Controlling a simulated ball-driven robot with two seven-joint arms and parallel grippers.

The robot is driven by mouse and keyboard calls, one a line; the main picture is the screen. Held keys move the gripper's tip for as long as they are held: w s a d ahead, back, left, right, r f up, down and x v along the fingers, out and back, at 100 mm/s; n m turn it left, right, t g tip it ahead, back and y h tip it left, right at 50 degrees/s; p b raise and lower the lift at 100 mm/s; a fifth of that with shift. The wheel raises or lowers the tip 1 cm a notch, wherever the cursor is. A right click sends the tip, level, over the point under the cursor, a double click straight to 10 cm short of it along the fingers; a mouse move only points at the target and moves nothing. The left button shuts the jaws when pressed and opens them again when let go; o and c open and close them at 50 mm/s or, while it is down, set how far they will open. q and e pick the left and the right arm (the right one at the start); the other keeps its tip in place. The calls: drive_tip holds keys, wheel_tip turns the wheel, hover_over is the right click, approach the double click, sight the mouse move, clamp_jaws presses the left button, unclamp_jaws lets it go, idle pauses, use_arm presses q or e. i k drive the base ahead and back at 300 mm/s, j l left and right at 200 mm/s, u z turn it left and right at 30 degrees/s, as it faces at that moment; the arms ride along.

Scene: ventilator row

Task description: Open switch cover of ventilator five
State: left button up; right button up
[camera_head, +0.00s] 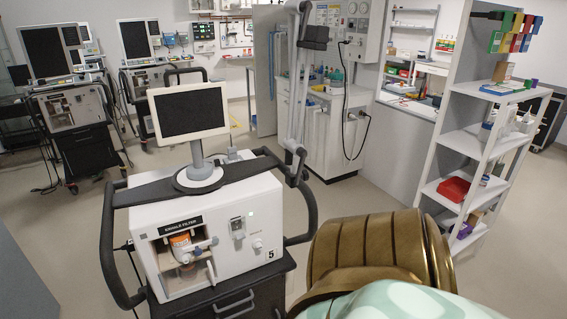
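Ventilator five (215,235) stands in front of me at the lower left, a white box on a dark cart with a "5" label at its lower right. A small switch cover (237,227) sits on its front panel, right of the "exhale filter" opening. It looks closed, but it is too small to be sure. A knob (257,244) is to its lower right. A large bronze and pale green part of my own body fills the lower right. Neither gripper shows in the view.
A monitor (190,111) stands on top of the ventilator, with black handles (107,245) at its sides. Two other ventilators (70,115) stand at the back left. A white shelf unit (478,145) is on the right. Floor is clear behind the cart.

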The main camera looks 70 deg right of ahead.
sight(240, 236)
drive_tip(key=z, duration=1.85)
